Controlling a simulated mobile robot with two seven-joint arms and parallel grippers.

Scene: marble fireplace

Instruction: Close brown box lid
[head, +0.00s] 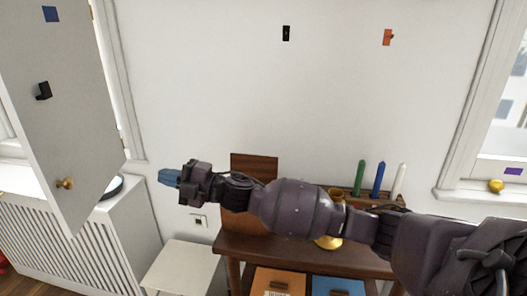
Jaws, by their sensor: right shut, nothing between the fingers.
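A brown wooden panel (254,164) stands upright at the left end of the dark brown table, and it looks like the open lid of the brown box. The box's body is hidden behind my right arm. My right gripper (166,178), with blue fingertips, is shut and empty. It is in the air to the left of the panel, pointing left, and appears apart from it. My left gripper is not in view.
The dark table (290,246) carries a gold object (328,242) and a holder with green (360,178), blue (378,179) and white (400,181) candles. A white stool (182,268) stands left. An open white door (62,110) is at far left.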

